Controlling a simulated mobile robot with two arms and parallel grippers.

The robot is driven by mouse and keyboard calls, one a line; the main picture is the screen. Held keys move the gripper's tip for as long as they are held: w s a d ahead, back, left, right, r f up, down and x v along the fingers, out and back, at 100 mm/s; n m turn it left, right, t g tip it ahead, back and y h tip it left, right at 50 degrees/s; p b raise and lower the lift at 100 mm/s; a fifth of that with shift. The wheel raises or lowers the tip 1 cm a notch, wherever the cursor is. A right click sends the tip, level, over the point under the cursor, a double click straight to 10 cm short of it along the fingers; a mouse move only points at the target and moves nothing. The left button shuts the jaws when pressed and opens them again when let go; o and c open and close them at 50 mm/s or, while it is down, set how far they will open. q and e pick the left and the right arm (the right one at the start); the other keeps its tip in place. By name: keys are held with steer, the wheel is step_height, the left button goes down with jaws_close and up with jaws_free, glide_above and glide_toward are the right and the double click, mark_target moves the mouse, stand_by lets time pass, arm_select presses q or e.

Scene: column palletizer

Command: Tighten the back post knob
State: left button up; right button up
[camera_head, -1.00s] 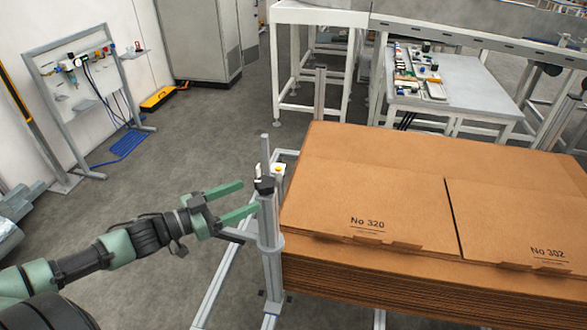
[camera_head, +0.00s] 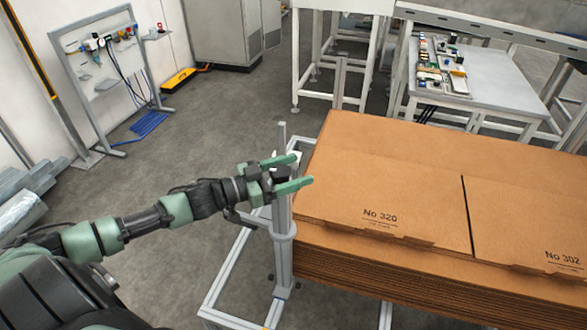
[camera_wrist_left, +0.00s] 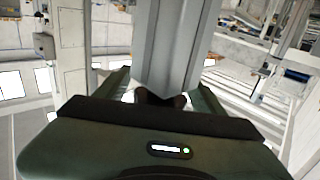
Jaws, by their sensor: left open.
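A grey metal post (camera_head: 283,225) stands upright at the left end of the cardboard stack. A small black knob (camera_head: 281,177) sits on it, partly hidden by my gripper. My left gripper (camera_head: 295,171) is open, with its green fingers pointing right, one on either side of the knob in the head view. In the left wrist view the post (camera_wrist_left: 178,45) rises straight ahead between the fingers, and the dark knob (camera_wrist_left: 160,98) shows low between them, partly cut off by the gripper body. I cannot tell whether the fingers touch it. My right gripper is not in view.
The stack of flat brown cardboard (camera_head: 400,165) is close to the right of the post. Another post (camera_head: 339,80) stands behind the stack. A bench (camera_head: 480,75) with small parts is at the back right. The floor left of the post is clear.

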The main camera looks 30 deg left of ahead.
mark_target(288, 180)
arm_select(q)
steer(key=c, duration=1.4)
steer(key=shift+s+d+m+g+h+b, duration=0.25)
steer(key=shift+s+m+g+h+b, duration=0.35)
steer(key=shift+m+g+h+b, duration=1.45)
steer(key=shift+s+d+m+g+h+b, duration=0.25)
steer(key=shift+s+m+g+h+b, duration=0.3)
steer(key=shift+m+g+b, duration=2.9)
steer(key=shift+s+d+m+g+h+b, duration=0.45)
steer(key=shift+m+g+h+b, duration=1.15)
steer(key=shift+g, duration=2.3)
steer(key=shift+s+a+r+y, duration=0.1)
steer(key=shift+s+a+y, duration=0.1)
steer(key=shift+y, duration=0.1)
steer(key=o, duration=1.4)
